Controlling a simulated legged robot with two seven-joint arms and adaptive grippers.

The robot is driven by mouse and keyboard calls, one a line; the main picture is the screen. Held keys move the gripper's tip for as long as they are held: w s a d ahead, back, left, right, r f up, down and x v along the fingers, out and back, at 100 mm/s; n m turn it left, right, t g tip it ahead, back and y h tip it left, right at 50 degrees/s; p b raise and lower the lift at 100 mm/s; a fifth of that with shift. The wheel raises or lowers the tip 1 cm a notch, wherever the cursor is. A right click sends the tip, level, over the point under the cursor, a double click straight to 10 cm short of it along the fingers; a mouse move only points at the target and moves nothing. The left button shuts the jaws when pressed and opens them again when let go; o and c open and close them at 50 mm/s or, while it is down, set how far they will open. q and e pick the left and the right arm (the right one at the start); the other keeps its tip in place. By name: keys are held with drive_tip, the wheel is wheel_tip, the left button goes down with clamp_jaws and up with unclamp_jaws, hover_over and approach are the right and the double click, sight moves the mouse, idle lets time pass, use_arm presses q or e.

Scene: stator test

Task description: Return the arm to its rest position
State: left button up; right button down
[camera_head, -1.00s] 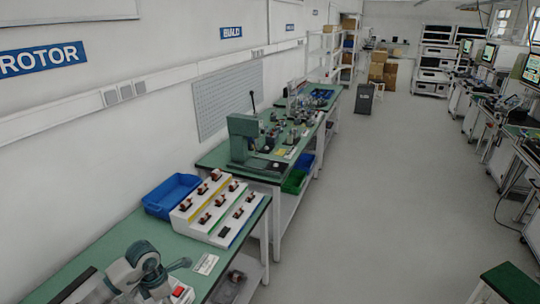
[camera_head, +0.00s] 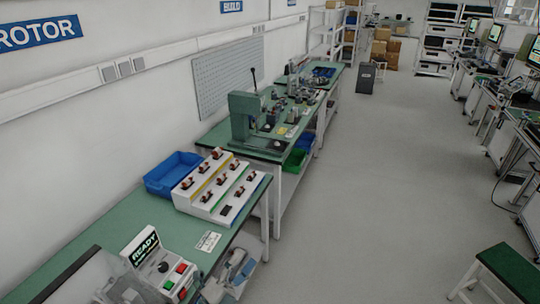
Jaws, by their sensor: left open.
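My left gripper (camera_head: 239,268) is at the bottom of the head view, just past the front edge of the near green bench (camera_head: 125,232). Its pale arm link comes in from the bottom edge beside the test box. The gripper is open, with nothing seen in it, though its fingertips are small and partly unclear. The test box (camera_head: 160,264) stands on the bench with a lit READY sign and red and green buttons. My right gripper is not in view.
A white stepped rack (camera_head: 222,190) holds several copper-coloured parts. A blue bin (camera_head: 172,172) stands behind it and a label card (camera_head: 208,241) lies in front. A green press (camera_head: 245,118) is on the farther bench. A green stool (camera_head: 508,268) is right; the aisle floor is clear.

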use_arm(q)
drive_tip(key=a+f+n+t+y, duration=0.2)
drive_tip(key=a+f+n+y, duration=0.8)
drive_tip(key=n+y, duration=0.3)
drive_tip(key=s+a+f+n+g+y, duration=0.2)
drive_tip(key=s+f+n+g, duration=0.1)
drive_tip(key=f, duration=0.3)
drive_tip(key=s+a+f+n+g+y, duration=0.1)
drive_tip(key=s+a+f+n+g, duration=0.15)
drive_tip(key=f+n, duration=0.2)
drive_tip(key=s+f+n+g, duration=0.2)
drive_tip(key=s+f+g, duration=0.35)
drive_tip(key=s, duration=0.45)
drive_tip(key=s+f+n+g, duration=0.1)
drive_tip(key=s+f+g, duration=0.3)
drive_tip(key=s+f, duration=0.45)
wheel_tip(320, 180, down, 22)
drive_tip(key=s+f+g, duration=0.1)
drive_tip(key=s+g, duration=0.1)
drive_tip(key=s, duration=0.1)
drive_tip(key=s+a+f+g, duration=0.1)
drive_tip(key=s+a+f, duration=0.2)
drive_tip(key=s+f, duration=1.5)
drive_tip(key=shift+s, duration=0.15)
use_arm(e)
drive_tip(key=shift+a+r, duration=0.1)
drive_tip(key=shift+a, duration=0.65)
